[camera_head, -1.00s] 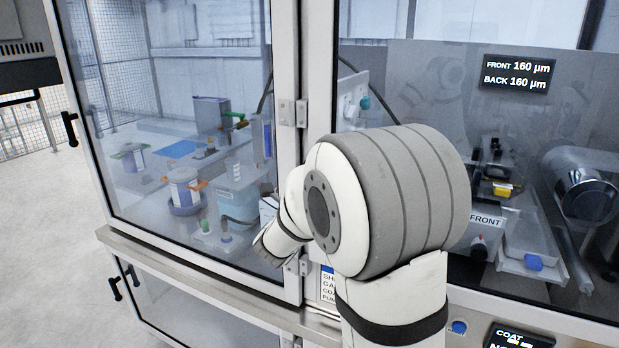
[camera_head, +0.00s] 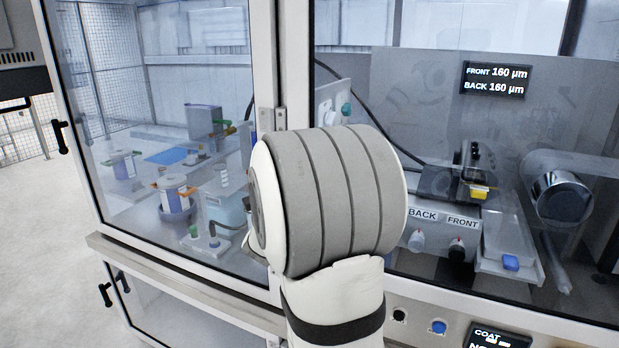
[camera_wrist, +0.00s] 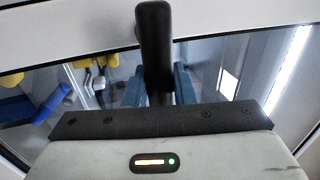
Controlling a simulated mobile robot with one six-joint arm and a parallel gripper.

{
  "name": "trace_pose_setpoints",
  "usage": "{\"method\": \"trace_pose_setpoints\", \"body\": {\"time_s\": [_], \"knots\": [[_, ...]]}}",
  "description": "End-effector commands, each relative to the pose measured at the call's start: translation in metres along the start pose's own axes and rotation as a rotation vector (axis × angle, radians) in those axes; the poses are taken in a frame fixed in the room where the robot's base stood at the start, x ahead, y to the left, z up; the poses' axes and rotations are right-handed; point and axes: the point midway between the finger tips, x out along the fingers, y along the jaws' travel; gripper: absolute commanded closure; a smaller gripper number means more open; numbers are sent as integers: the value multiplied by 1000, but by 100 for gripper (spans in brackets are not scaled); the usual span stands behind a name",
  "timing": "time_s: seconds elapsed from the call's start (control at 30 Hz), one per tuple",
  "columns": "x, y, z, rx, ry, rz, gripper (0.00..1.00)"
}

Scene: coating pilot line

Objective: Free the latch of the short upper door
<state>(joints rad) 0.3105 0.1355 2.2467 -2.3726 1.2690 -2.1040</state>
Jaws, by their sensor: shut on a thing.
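In the wrist view a black handle (camera_wrist: 153,40) stands out from a pale door frame (camera_wrist: 80,36), with glass below the frame. The blue-grey fingers of my gripper (camera_wrist: 160,88) are on either side of the handle's lower part, shut on it. In the head view my arm hides my gripper and this handle, so which door it belongs to cannot be told there. Whether the latch is free cannot be seen. A glazed upper door (camera_head: 264,60) at left carries another black handle (camera_head: 61,137) on its left edge.
Lower doors have black handles (camera_head: 104,294) at lower left. A ledge (camera_head: 180,272) runs between upper and lower doors. Behind the right-hand glass are a BACK/FRONT knob panel (camera_head: 440,238) and a metal roller (camera_head: 560,195). Open floor (camera_head: 45,225) lies at left.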

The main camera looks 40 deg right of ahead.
Motion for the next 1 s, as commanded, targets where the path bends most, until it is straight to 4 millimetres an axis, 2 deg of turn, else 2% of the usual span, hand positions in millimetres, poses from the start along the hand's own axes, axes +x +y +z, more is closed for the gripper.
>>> {"method": "trace_pose_setpoints", "body": {"time_s": [0.27,0.3,0.5,0.77,0.87,1.0], "knots": [[4,-2,-2,-3,0,-6,100],[4,-2,-2,-3,0,-7,73],[5,-1,-4,-3,6,-4,57],[4,0,-6,-3,9,-3,56],[-5,2,-5,-3,8,-2,56],[-29,3,-4,0,5,-4,56]]}}
